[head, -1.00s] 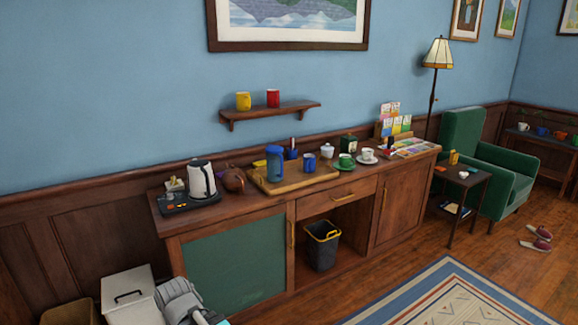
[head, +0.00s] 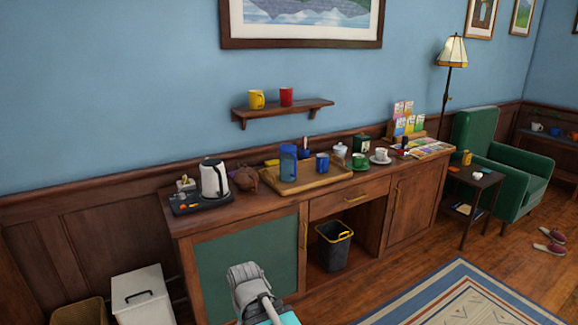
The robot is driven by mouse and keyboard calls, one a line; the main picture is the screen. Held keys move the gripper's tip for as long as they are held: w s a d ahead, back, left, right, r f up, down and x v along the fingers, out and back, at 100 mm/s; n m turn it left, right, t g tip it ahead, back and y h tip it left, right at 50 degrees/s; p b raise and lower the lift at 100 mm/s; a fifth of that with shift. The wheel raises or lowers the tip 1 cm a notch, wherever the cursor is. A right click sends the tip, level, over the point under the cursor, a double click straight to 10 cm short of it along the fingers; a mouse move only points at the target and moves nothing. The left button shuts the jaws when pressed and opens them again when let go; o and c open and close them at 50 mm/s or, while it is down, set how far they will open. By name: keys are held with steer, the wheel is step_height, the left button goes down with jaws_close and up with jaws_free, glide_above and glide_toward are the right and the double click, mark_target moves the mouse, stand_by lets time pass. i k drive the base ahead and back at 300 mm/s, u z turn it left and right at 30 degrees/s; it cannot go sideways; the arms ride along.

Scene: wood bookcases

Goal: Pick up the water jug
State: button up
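The blue water jug (head: 288,163) stands upright toward the back left of a wooden tray (head: 318,183) on the sideboard. It is tall and looks translucent. A blue mug (head: 322,162) stands to its right on the same tray. Nothing is touching the jug from above. A grey and turquoise part of my arm shows at the bottom of the head view, low in front of the sideboard and well apart from the jug.
A white kettle (head: 214,179) on a dark tray and a brown teapot (head: 244,178) stand left of the jug. Cups and a white lidded pot (head: 340,150) are to the right. A wall shelf (head: 283,109) with two mugs hangs above. A bin (head: 334,246) sits in the open bay.

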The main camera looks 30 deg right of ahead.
mark_target(287, 153)
steer(key=z, duration=0.1)
steer(key=i, duration=1)
steer(key=u, duration=0.05)
